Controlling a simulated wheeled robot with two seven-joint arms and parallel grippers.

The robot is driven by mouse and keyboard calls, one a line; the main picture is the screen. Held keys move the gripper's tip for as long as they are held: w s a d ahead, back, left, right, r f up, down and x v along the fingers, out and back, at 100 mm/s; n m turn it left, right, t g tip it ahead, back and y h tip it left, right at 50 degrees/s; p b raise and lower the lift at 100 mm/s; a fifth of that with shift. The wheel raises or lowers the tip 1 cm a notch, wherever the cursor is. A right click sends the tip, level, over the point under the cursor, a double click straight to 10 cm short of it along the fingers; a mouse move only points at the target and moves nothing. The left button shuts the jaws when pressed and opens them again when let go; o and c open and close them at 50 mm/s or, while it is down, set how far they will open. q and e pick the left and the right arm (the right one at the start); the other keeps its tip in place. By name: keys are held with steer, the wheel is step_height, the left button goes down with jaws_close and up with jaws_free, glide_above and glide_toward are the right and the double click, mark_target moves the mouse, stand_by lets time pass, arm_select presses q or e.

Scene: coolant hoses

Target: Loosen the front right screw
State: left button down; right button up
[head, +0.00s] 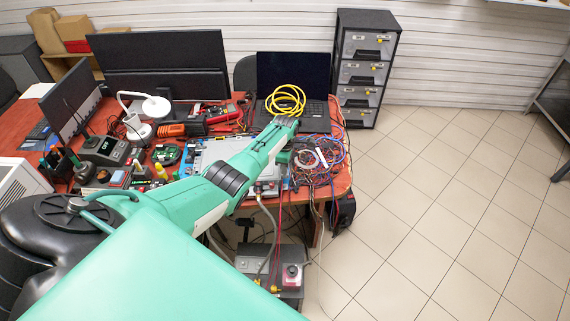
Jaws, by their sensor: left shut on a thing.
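My left arm reaches from the lower left across the table. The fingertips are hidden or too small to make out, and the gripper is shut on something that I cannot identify. The front right screw cannot be made out, as my arm covers much of the box. A grey hose (274,233) hangs from the table's front edge towards a grey unit below. My right gripper is not in view.
A yellow coil (286,101) shows behind my wrist, in front of a laptop (293,75). Tangled cables (318,160) lie right of the box. Monitors and tools crowd the left. The tiled floor at right is clear.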

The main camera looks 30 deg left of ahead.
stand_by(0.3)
arm_select(q)
steer(key=c, duration=1.3)
jaws_free()
steer(key=shift+r, duration=0.15)
steer(key=shift+r, duration=0.25)
step_height(320, 180, up, 13)
steer(key=shift+r+b, duration=0.1)
steer(key=shift+b, duration=0.3)
